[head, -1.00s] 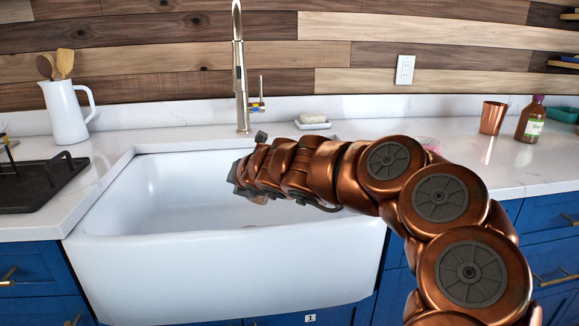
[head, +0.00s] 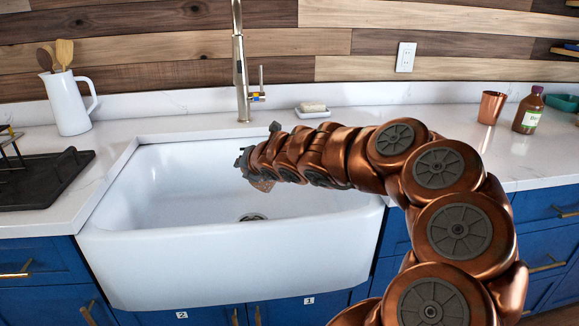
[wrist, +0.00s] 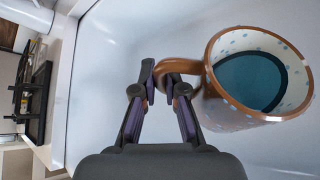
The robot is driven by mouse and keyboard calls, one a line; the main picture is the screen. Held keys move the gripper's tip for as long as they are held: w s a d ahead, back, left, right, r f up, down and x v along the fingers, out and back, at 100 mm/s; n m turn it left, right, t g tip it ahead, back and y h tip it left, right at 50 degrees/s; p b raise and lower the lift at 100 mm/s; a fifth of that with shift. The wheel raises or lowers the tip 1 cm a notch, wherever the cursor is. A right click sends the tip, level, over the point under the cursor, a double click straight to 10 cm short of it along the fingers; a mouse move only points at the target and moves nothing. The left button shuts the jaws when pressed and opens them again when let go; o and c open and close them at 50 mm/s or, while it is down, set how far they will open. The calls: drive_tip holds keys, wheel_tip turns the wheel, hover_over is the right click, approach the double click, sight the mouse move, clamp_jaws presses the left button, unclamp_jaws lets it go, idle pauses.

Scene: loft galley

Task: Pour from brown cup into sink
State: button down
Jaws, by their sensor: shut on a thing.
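The brown cup (wrist: 213,94) has a brown rim and handle and a pale, blue-dotted inside. Blue-teal liquid (wrist: 247,80) shows in it in the wrist view. My gripper (wrist: 163,77) is shut on the cup's handle (wrist: 177,67). In the head view my gripper (head: 243,162) is over the sink (head: 235,262), and a small part of the cup (head: 262,184) shows below it. The sink is a white apron-front basin with its drain (head: 252,217) in view. The cup's exact tilt is hard to tell. No falling liquid shows.
A tall faucet (head: 241,75) stands behind the sink. A soap dish (head: 313,112) is at its right. A white jug with utensils (head: 70,105) and a black rack (head: 40,180) are left. A copper tumbler (head: 492,107) and brown bottle (head: 528,112) are right.

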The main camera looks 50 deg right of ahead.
drive_tip(key=shift+s+d+r+m+y+p, duration=0.1)
drive_tip(key=shift+d+r+m+y+p, duration=0.3)
drive_tip(key=shift+p, duration=1)
drive_tip(key=shift+d+r+m+y+p, duration=0.15)
drive_tip(key=shift+r+p, duration=0.35)
drive_tip(key=shift+p, duration=0.9)
drive_tip(key=shift+s+d+r+m+y+p, duration=0.1)
drive_tip(key=shift+d+r+m+y+p, duration=0.3)
drive_tip(key=shift+p, duration=2.5)
drive_tip(key=shift+d+r+m+y+p, duration=0.1)
drive_tip(key=shift+r+m+y+p, duration=0.5)
drive_tip(key=shift+p, duration=2.3)
drive_tip(key=shift+s+d+r+t+p, duration=0.1)
drive_tip(key=shift+d+r+t+p, duration=0.25)
drive_tip(key=shift+p, duration=1.6)
drive_tip(key=shift+r+m+p, duration=0.15)
drive_tip(key=shift+m+p, duration=0.1)
drive_tip(key=shift+p, duration=0.4)
drive_tip(key=shift+d+r+p, duration=0.1)
drive_tip(key=shift+d+p, duration=0.15)
drive_tip(key=shift+p, duration=0.35)
drive_tip(key=shift+r+m+y+p, duration=0.15)
drive_tip(key=shift+m+y+p, duration=0.2)
drive_tip(key=shift+p, duration=0.35)
drive_tip(key=shift+d+r+p, duration=0.2)
drive_tip(key=shift+d+p, duration=0.05)
drive_tip(key=shift+p, duration=0.8)
drive_tip(key=shift+d+p, duration=0.1)
drive_tip(key=shift+p, duration=0.5)
